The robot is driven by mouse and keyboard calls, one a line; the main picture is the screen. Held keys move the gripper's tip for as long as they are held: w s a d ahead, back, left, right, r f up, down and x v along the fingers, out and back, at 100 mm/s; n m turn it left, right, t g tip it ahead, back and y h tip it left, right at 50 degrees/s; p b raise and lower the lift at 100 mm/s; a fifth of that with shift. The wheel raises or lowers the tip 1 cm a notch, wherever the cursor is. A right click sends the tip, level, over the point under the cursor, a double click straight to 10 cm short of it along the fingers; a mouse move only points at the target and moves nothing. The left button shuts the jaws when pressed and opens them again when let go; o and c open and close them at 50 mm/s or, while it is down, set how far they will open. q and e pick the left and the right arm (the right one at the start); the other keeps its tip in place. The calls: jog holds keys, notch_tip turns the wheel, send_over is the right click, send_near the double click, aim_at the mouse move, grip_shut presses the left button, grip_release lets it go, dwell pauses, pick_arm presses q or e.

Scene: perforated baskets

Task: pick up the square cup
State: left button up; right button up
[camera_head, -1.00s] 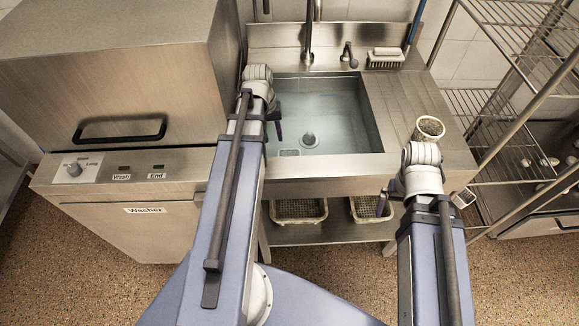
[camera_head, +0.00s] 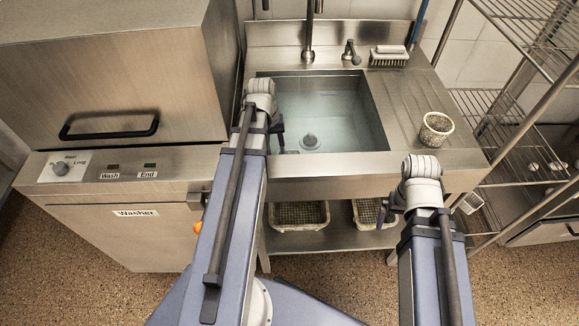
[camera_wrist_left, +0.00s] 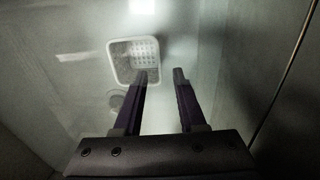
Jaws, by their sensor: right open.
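A pale square perforated cup (camera_wrist_left: 122,78) lies in the sink, seen in the left wrist view beyond my left finger; it is likely the square cup. In the head view I cannot make it out clearly. My left gripper (camera_wrist_left: 160,75) is open, its fingers apart with nothing between them. In the wrist view one fingertip overlaps the cup's lower right edge; I cannot tell whether it touches. In the head view my left gripper (camera_head: 278,138) is over the sink's left side. My right gripper (camera_head: 384,214) is in front of the counter, away from the cup.
The steel sink (camera_head: 375,105) has walls close to my left gripper. A round perforated cup (camera_head: 437,128) stands on the drainboard. Perforated baskets (camera_head: 298,214) sit on the lower shelf. A washer (camera_head: 105,185) is at left, a wire rack (camera_head: 490,100) at right.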

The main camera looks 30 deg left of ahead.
pick_arm(q)
jog(key=f+b, duration=0.1)
jog(key=f, duration=0.1)
jog(key=f+b, duration=0.3)
jog(key=b, duration=0.1)
jog(key=shift+w+d+f, duration=0.2)
jog(key=shift+d+f, duration=0.05)
jog(key=shift+f, duration=0.15)
jog(key=shift+r, duration=0.1)
grip_shut()
